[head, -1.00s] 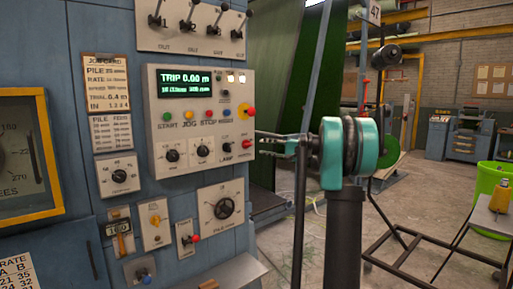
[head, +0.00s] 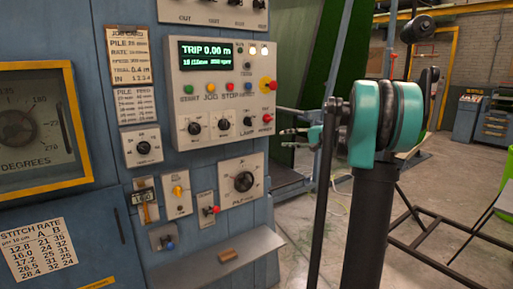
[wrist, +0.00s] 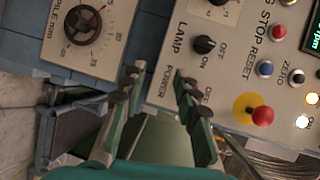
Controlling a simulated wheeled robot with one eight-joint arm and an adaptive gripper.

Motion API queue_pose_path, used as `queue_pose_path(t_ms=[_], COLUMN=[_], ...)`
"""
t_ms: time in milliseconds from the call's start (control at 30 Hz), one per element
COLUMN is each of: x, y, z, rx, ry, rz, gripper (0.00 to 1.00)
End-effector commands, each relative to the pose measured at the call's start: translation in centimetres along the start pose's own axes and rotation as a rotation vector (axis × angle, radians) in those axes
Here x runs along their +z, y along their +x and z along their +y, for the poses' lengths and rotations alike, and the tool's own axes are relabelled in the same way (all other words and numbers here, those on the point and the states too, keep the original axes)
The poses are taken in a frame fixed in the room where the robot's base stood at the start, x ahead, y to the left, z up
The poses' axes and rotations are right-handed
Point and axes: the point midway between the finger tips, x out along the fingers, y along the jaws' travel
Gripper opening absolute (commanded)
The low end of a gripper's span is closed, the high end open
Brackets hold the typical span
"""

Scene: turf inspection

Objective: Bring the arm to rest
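My arm, teal and black at the joint, stands upright at the right of the head view, in front of the turf and open floor. My gripper (head: 290,138) shows at the arm's left, near the right edge of the control panel (head: 222,135), partly hidden by a dark bar. In the wrist view the two fingers of my gripper (wrist: 156,76) are apart with nothing between them. Beyond the fingertips are the panel's lamp switch (wrist: 204,45) and the pile dial (wrist: 82,24). I cannot see the fingers touching anything.
The blue machine cabinet (head: 95,190) fills the left, with a sloped shelf (head: 250,250) bearing a small brown block (head: 228,255). A dark wheeled frame (head: 440,240) stands at the right.

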Motion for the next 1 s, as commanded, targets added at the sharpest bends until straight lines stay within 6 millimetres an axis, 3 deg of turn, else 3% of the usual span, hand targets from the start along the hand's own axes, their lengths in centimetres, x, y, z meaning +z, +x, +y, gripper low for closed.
queue_pose_path(t_ms=[33, 100, 267, 467, 600, 800, 1000], x=[3.0, 6.7, 15.0, 24.3, 29.6, 33.7, 34.7], y=[0.8, 1.3, 0.7, -3.2, -7.7, -13.4, -15.5], z=[1.9, 5.1, 12.6, 22.2, 28.6, 34.4, 36.2], rx=[0.067, 0.177, 0.421, 0.724, 0.928, 1.131, 1.202], ry=[-0.023, -0.064, -0.172, -0.346, -0.49, -0.656, -0.718], rz=[-0.016, -0.034, -0.072, -0.114, -0.136, -0.148, -0.148], gripper=[0.31, 0.31, 0.31, 0.31, 0.31, 0.31, 0.31])
